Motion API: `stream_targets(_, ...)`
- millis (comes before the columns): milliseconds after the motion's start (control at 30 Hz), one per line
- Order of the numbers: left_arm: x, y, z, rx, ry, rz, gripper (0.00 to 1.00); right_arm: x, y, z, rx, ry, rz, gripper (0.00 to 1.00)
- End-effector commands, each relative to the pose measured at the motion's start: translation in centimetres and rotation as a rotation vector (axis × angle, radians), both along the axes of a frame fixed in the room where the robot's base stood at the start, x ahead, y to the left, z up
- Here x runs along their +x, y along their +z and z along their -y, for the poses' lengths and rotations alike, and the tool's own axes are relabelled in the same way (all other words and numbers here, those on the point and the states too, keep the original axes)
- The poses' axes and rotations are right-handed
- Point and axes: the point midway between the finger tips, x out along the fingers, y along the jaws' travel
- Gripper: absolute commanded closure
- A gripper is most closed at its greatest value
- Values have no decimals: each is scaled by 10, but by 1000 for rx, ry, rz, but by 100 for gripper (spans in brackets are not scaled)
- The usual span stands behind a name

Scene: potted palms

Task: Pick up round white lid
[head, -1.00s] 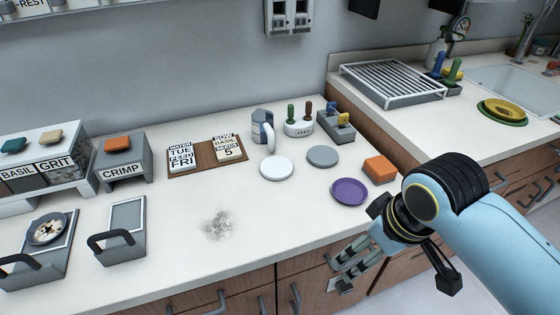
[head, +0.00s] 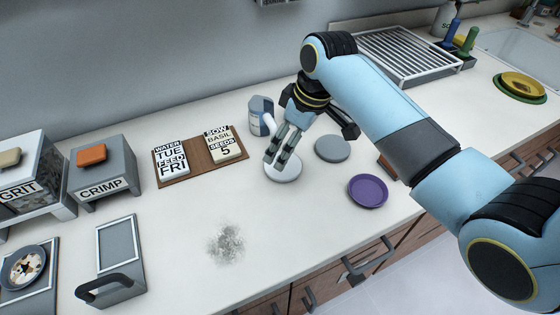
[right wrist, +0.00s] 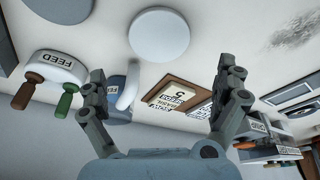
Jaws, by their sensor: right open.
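The round white lid (head: 287,174) lies flat on the white counter. In the head view, my right gripper (head: 275,162) points down over its upper left part and hides some of it. In the right wrist view the whole lid (right wrist: 163,35) shows as a plain white disc beyond the spread fingers. The two fingers (right wrist: 160,88) stand wide apart with nothing between them. I cannot tell exactly how high they are above the lid. My left gripper is not in view.
A blue-grey jug (head: 260,115) with a white handle stands close behind the lid. A grey disc (head: 332,148) and a purple plate (head: 368,191) lie to its right. A brown board (head: 207,163) with cards lies left. The counter in front is clear apart from a dark smudge (head: 228,243).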

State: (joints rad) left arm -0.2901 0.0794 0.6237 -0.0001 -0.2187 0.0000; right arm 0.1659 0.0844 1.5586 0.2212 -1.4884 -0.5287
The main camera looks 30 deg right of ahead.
Motion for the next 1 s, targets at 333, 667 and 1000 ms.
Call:
stream_targets(333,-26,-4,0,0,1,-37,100,5,-38,-3,1,-1,-1,0)
stream_targets(667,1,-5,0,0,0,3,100,11,-74,-6,0,0,1,0)
stream_targets(1000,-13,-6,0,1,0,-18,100,11,-74,-6,0,0,1,21)
